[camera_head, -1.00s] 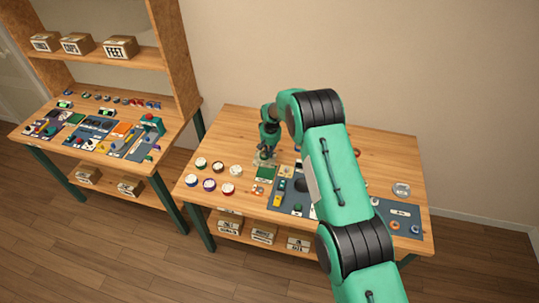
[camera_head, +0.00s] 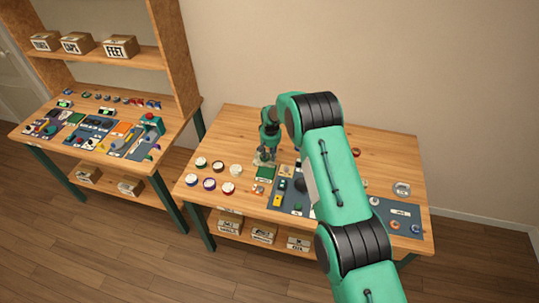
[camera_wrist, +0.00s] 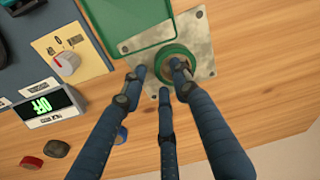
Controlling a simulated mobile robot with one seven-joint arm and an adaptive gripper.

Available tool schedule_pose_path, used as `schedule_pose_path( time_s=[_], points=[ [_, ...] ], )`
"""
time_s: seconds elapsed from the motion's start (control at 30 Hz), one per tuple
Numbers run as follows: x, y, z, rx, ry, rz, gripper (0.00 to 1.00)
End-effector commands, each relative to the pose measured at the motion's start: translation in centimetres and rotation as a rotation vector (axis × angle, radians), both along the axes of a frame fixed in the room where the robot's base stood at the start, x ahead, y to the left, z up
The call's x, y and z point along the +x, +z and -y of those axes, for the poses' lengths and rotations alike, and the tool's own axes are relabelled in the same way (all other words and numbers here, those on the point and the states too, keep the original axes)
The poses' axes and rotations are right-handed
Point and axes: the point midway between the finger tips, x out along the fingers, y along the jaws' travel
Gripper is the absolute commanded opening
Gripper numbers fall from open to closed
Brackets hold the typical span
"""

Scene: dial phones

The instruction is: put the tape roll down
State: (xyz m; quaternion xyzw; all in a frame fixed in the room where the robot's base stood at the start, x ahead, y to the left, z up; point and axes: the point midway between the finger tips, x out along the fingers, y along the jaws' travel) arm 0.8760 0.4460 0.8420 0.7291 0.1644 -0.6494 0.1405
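A green ring, which looks like the tape roll (camera_wrist: 164,53), lies on or just above a grey metal plate (camera_wrist: 203,27) in the wrist view. My gripper (camera_wrist: 160,75) has its three dark blue fingers spread around the ring's near left side. The left fingertip shows a small gap to the ring. The right finger crosses over the ring and hides part of it. In the head view my gripper (camera_head: 264,157) is low over the table beside a green tray (camera_head: 265,173). The tape roll is too small to make out there.
The green tray also borders the plate in the wrist view (camera_wrist: 120,28). A yellow panel with a knob (camera_wrist: 66,62) and a lit green display (camera_wrist: 42,106) stand to the left. Several round tapes or lids (camera_head: 209,184) lie left on the table (camera_head: 225,125). Bare wood lies behind my gripper.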

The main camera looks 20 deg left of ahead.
Motion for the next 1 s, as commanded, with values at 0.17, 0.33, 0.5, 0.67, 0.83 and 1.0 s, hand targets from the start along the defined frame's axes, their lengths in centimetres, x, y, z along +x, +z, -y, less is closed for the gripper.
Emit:
schedule_pose_path(
  time_s=[0.17,0.33,0.5,0.67,0.83,1.0],
  points=[
    [0.0,0.2,0.0,0.000,0.000,0.000,0.30],
    [0.0,0.8,0.0,0.000,0.000,0.001,0.30],
    [-0.2,2.2,0.1,0.000,0.000,0.000,0.30],
    [-0.3,4.1,0.2,0.000,0.000,0.001,0.30],
    [-0.5,6.4,0.3,0.001,0.000,0.002,0.30],
    [-0.8,8.6,0.5,0.000,0.000,0.001,0.30]
  ],
)
